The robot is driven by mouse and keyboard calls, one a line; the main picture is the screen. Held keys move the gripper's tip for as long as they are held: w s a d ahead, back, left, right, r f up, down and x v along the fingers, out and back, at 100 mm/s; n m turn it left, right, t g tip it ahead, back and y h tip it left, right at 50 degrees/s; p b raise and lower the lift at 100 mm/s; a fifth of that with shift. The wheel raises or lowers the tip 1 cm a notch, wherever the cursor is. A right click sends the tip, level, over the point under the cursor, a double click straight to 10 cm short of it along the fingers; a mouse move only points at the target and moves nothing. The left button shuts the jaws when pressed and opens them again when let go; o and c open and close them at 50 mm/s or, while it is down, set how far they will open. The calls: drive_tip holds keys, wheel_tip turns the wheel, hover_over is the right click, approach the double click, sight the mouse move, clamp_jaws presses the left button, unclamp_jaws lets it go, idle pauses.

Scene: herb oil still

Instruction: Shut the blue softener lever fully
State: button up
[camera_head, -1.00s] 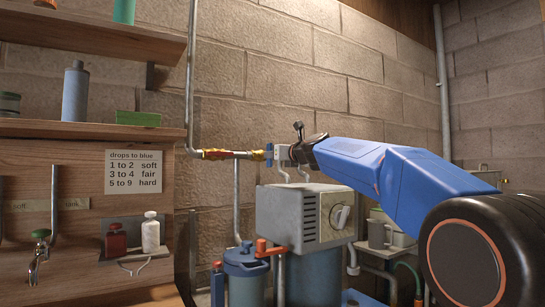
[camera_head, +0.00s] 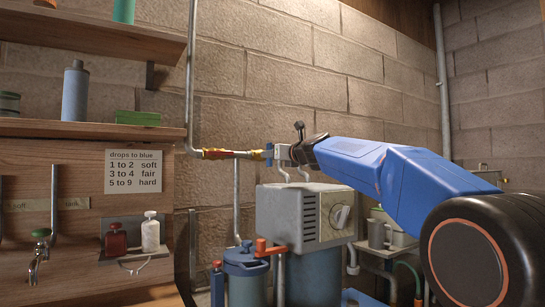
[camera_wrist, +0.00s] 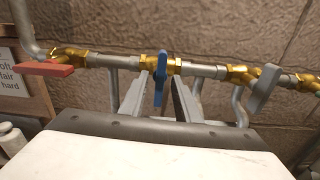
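The blue lever (camera_wrist: 160,76) sits on a brass valve (camera_wrist: 152,62) in the horizontal pipe, in the middle of the wrist view. It stands across the pipe line. It also shows as a small blue piece in the head view (camera_head: 269,154). My gripper (camera_wrist: 158,98) is open, with one grey finger on each side of the lever. Gaps show between the lever and both fingers, and I see no contact. In the head view my gripper (camera_head: 283,153) is right beside the lever, and its fingers partly hide the valve.
A red lever (camera_wrist: 45,68) is on the pipe to the left, and a grey lever (camera_wrist: 264,88) to the right. The block wall (camera_head: 290,85) is close behind. Below stand a grey box with a dial (camera_head: 306,215) and a blue canister (camera_head: 246,270).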

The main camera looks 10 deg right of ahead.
drive_tip(key=v, duration=1.7)
drive_tip(key=shift+s, duration=0.1)
